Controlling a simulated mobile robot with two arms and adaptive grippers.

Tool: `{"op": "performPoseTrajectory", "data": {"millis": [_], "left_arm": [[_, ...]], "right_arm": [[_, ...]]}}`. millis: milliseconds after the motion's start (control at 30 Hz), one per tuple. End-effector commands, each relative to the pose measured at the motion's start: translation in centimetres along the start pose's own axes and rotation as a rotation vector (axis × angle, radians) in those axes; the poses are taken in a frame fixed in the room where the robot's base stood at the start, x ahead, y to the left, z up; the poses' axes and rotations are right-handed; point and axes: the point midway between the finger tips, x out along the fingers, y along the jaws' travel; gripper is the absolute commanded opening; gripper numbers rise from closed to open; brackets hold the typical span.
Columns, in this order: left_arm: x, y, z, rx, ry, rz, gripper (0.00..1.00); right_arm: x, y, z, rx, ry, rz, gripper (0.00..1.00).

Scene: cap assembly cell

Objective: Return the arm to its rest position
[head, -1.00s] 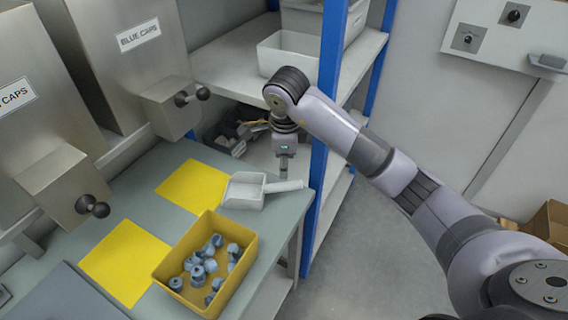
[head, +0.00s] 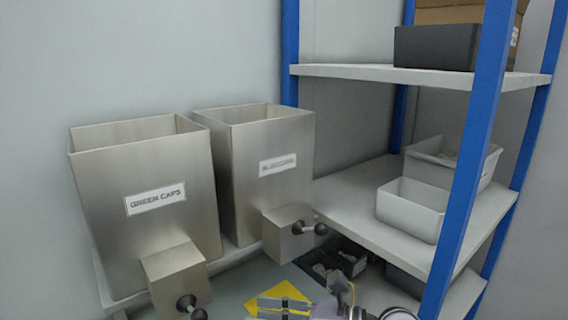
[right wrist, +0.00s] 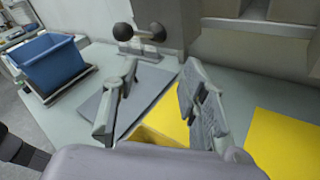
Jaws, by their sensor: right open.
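My right arm shows at the bottom edge of the head view, with its right gripper (head: 268,307) over the near part of a yellow mat (head: 290,292). In the right wrist view the two fingers of the right gripper (right wrist: 160,80) are spread wide, with nothing between them. My left gripper is in neither view.
The green caps hopper (head: 150,200) and the blue caps hopper (head: 265,170) stand at the back left. A shelf with blue posts (head: 470,160) stands at the right, with white bins (head: 410,207). The wrist view shows a blue bin (right wrist: 50,62) and a grey mat (right wrist: 140,95).

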Motion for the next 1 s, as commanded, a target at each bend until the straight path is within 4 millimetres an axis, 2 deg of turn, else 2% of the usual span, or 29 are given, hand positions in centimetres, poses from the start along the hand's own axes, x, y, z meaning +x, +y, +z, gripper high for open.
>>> {"op": "performPoseTrajectory", "data": {"millis": [33, 100, 233, 333, 467, 567, 633, 733, 867, 900, 1000], "left_arm": [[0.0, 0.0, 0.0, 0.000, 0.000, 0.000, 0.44], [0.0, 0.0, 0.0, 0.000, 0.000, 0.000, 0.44], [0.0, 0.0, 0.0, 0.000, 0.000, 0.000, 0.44], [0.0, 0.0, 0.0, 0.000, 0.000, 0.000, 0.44], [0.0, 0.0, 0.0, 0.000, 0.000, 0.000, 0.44], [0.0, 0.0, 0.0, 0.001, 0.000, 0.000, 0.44], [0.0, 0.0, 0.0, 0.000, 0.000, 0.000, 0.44], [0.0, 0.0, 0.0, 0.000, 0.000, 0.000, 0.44], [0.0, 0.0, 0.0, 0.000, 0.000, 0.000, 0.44], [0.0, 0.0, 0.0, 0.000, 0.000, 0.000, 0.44], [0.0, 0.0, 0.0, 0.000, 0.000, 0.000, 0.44]], "right_arm": [[-0.2, 1.1, 1.6, 0.088, -0.128, 0.029, 0.40], [-1.2, 1.9, 4.1, 0.217, -0.307, 0.057, 0.40], [-4.8, 1.3, 7.8, 0.484, -0.627, 0.078, 0.40], [-8.4, -0.6, 8.9, 0.709, -0.859, 0.066, 0.40], [-13.5, -4.3, 7.6, 1.020, -1.138, 0.008, 0.40], [-17.1, -7.3, 4.4, 1.271, -1.334, -0.069, 0.40], [-19.4, -9.0, 1.0, 1.449, -1.457, -0.140, 0.40], [-21.8, -10.3, -4.6, 1.691, -1.606, -0.264, 0.40], [-23.7, -10.1, -12.6, 1.985, -1.749, -0.459, 0.40], [-24.1, -9.6, -15.0, 2.071, -1.781, -0.525, 0.40], [-24.6, -7.6, -20.2, 2.259, -1.837, -0.693, 0.40]]}}
